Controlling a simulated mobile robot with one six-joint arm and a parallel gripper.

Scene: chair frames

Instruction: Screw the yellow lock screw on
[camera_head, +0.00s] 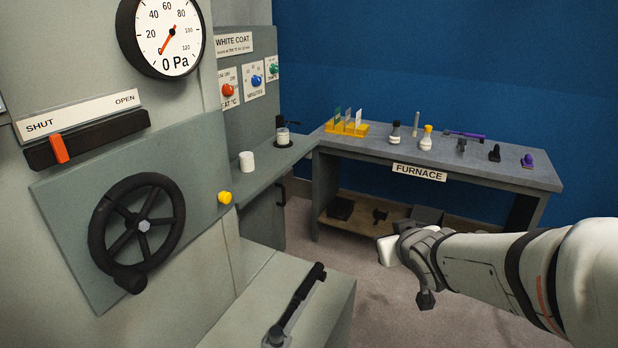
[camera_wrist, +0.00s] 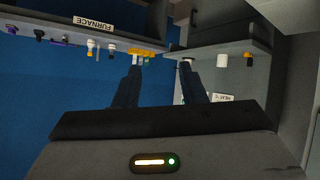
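The yellow lock screw (camera_head: 225,197) shows as a small yellow knob at the right edge of the grey plate (camera_head: 75,225) that carries the black handwheel (camera_head: 99,250). I cannot tell how deep it sits. In the wrist view, which is upside down, the yellow screw (camera_wrist: 248,58) shows to the right of the fingers. My gripper (camera_wrist: 160,64) is open, with nothing between its two dark fingers. In the head view my arm reaches in from the right over the floor, well apart from the screw; its fingers cannot be made out there.
A white cylinder (camera_head: 247,162) and a small jar (camera_head: 283,137) stand on the grey ledge. A low grey surface with a black handle (camera_head: 300,305) juts out below. The furnace table (camera_head: 440,165) holds bottles, yellow holders and small tools.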

